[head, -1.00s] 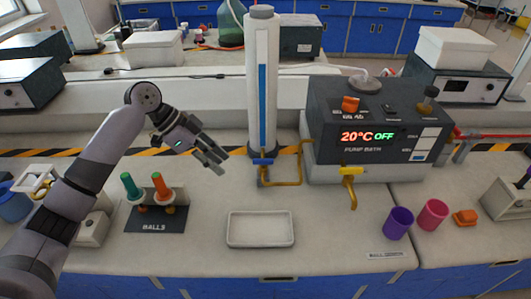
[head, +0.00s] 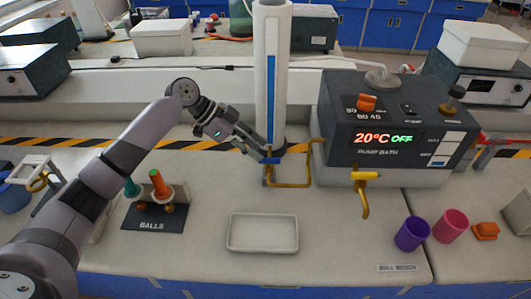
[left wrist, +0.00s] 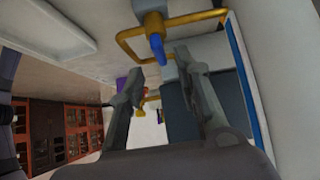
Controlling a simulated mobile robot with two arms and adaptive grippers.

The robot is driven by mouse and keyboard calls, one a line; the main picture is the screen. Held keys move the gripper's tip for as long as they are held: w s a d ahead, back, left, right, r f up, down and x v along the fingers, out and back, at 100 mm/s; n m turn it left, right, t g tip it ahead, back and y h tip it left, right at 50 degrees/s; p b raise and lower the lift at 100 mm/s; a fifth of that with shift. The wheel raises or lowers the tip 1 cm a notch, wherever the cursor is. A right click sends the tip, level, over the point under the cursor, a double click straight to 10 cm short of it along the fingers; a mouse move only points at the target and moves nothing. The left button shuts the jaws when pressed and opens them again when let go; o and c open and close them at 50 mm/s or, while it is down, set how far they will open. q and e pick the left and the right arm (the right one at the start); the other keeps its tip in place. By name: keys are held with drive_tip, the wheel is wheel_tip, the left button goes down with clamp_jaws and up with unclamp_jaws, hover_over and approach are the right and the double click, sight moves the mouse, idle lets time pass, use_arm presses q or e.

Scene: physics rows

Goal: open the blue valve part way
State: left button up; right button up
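The blue valve (head: 270,160) is a small blue handle on a brass pipe at the foot of the tall white column (head: 271,100). In the left wrist view the blue handle (left wrist: 157,46) shows just ahead of the fingertips, roughly in line with the gap between them. My left gripper (head: 264,149) is at the valve, with its fingers apart (left wrist: 160,66) and nothing held between them. I cannot tell whether a finger touches the handle. The fingers partly hide the handle in the head view. My right gripper is not in view.
A pump bath (head: 400,165) with a yellow-handled tap (head: 364,177) stands to the right. A white tray (head: 262,247) lies in front of the valve. Purple (head: 411,233) and pink (head: 450,225) cups stand at the right. The bench between tray and cups is clear.

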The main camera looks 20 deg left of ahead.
sight(269, 158)
use_arm(q)
drive_tip(key=x, duration=0.3)
drive_tip(key=shift+w+d+f, duration=0.1)
drive_tip(key=shift+d+f, duration=0.3)
drive_tip(key=shift+f, duration=0.1)
clamp_jaws()
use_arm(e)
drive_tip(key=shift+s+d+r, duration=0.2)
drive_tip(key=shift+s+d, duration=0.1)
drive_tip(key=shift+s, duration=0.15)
